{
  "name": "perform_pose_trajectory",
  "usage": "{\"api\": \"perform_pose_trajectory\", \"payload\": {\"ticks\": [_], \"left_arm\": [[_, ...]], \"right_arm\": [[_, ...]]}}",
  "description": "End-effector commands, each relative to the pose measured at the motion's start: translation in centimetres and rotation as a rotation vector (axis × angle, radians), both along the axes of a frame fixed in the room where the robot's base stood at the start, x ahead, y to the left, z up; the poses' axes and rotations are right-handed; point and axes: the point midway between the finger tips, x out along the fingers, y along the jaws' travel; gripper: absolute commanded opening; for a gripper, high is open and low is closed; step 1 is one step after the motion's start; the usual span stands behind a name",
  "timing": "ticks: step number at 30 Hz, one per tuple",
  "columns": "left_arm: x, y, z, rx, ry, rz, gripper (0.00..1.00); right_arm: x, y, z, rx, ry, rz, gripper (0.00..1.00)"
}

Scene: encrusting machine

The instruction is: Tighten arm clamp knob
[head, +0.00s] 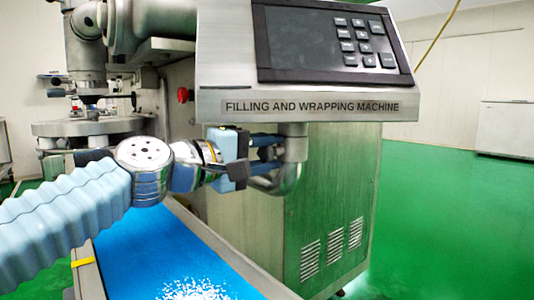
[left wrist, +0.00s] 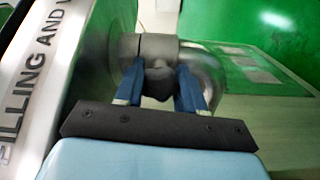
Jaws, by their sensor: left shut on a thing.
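The arm clamp knob (left wrist: 158,82) is a dark grey lobed piece under a grey collar on the bent metal support arm (head: 288,175) below the control panel. My left gripper (head: 278,152) reaches in from the left under the panel. In the left wrist view, its two blue fingers (left wrist: 158,90) stand on either side of the knob and are shut on it. In the head view the knob is mostly hidden by the fingers and the panel's lower edge. My right gripper is in neither view.
The control panel (head: 310,105), labelled "FILLING AND WRAPPING MACHINE", hangs just above my left gripper. The steel machine cabinet (head: 325,215) stands behind it. A blue conveyor belt (head: 165,255) runs below my arm. A red knob (head: 183,95) is on the machine's side. Green floor is open at right.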

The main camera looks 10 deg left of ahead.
Motion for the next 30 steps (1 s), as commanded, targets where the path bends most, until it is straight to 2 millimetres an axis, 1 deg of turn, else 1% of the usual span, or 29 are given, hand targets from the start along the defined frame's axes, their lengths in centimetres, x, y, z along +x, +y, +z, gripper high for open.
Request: {"api": "perform_pose_trajectory", "payload": {"ticks": [1, 4, 5, 9, 17, 20, 23, 30], "left_arm": [[0.4, 0.5, -0.1, 0.002, 0.0, 0.015, 0.08], [0.4, 0.5, -0.1, 0.0, 0.0, 0.016, 0.08], [0.4, 0.6, -0.1, 0.0, 0.0, 0.016, 0.41], [0.3, 0.5, 0.0, -0.001, -0.001, 0.014, 0.63], [0.2, 0.3, 0.1, -0.002, -0.001, 0.008, 0.64], [-0.2, 0.6, 0.1, -0.002, -0.002, 0.008, 0.64], [-1.2, 1.6, 0.1, -0.002, -0.004, 0.01, 0.64], [-5.3, 5.7, 0.1, -0.003, -0.005, 0.011, 0.64]], "right_arm": [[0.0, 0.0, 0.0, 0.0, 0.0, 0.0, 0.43], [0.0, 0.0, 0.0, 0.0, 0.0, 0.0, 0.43], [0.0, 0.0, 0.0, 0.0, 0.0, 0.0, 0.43], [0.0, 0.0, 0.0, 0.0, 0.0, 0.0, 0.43], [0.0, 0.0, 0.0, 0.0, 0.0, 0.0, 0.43], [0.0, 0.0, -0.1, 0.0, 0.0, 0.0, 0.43], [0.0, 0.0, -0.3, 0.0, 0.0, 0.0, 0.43], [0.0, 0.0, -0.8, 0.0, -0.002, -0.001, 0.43]]}}
